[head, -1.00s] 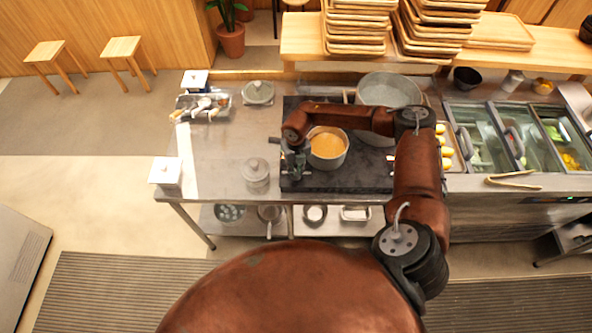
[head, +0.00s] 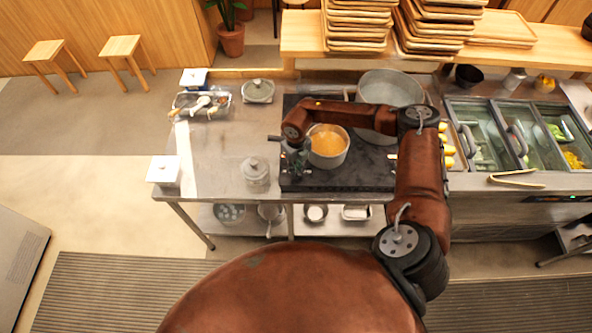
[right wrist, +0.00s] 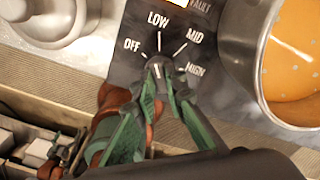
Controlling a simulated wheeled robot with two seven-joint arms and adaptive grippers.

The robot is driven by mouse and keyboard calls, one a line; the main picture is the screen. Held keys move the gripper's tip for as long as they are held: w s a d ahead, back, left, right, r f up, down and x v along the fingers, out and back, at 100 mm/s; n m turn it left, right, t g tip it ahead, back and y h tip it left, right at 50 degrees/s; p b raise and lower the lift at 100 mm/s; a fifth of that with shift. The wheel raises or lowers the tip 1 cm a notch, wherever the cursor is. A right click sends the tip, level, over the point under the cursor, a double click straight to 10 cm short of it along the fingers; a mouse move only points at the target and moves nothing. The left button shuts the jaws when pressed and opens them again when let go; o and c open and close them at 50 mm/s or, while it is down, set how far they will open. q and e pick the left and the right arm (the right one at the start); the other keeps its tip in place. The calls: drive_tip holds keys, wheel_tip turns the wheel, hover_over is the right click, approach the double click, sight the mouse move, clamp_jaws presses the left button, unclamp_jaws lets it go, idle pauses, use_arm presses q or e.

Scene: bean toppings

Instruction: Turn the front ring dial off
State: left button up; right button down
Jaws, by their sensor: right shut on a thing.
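The front ring dial (right wrist: 157,70) is a small dark knob on a black panel with the marks OFF, LOW, MID and HIGH around it. A light line on it seems to point up, roughly at LOW. My right gripper (right wrist: 160,82) has its green fingers on either side of the dial and is shut on it. In the head view my right gripper (head: 297,162) is at the left front part of the black stove (head: 350,183), beside a pot of orange soup (head: 327,156); the dial is hidden there. My left gripper is not in view.
The soup pot (right wrist: 262,95) stands close to the right of the gripper in the right wrist view. A lidded glass jar (head: 256,174) is left of the stove. A large grey pot (head: 392,88) stands behind. The steel counter (head: 222,150) has free room at left.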

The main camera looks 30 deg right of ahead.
drive_tip(key=n+b, duration=0.2)
drive_tip(key=n, duration=0.2)
drive_tip(key=shift+f, duration=0.1)
drive_tip(key=shift+n+b, duration=0.85)
drive_tip(key=shift+n, duration=0.25)
drive_tip(key=c, duration=2)
unclamp_jaws()
drive_tip(key=shift+o, duration=0.2)
drive_tip(key=shift+r, duration=0.2)
wheel_tip(320, 180, up, 12)
